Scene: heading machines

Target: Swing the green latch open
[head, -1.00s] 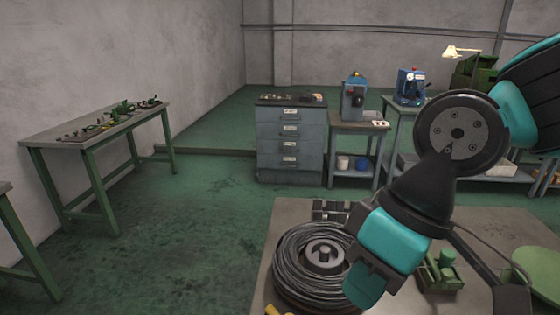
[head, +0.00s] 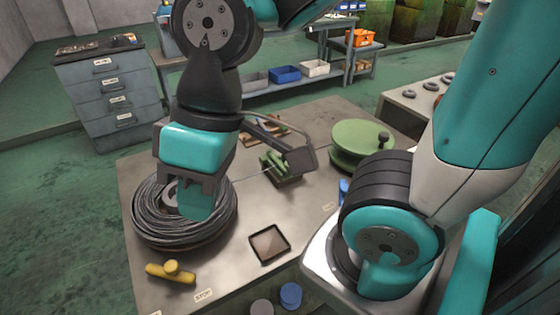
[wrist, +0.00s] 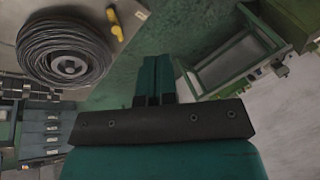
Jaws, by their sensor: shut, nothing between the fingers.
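My gripper (head: 196,205) is shut and empty, its teal fingers pointing down in front of the wire coil in the head view. Its closed fingers (wrist: 155,80) also show in the wrist view. A green fixture (head: 280,168) with upright green parts stands on the grey bench (head: 225,270), to the right of my gripper; my wrist's dark bracket partly covers it. A green disc with a dark knob (head: 352,138) sits farther right. I cannot tell which green part is the latch. The wrist view does not clearly show a latch.
A grey wire coil (head: 150,222) lies on the bench, also seen in the wrist view (wrist: 55,45). A yellow handle-like piece (head: 172,272) and a shallow dark-rimmed tray (head: 270,243) lie near the front. A drawer cabinet (head: 105,95) stands behind at left.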

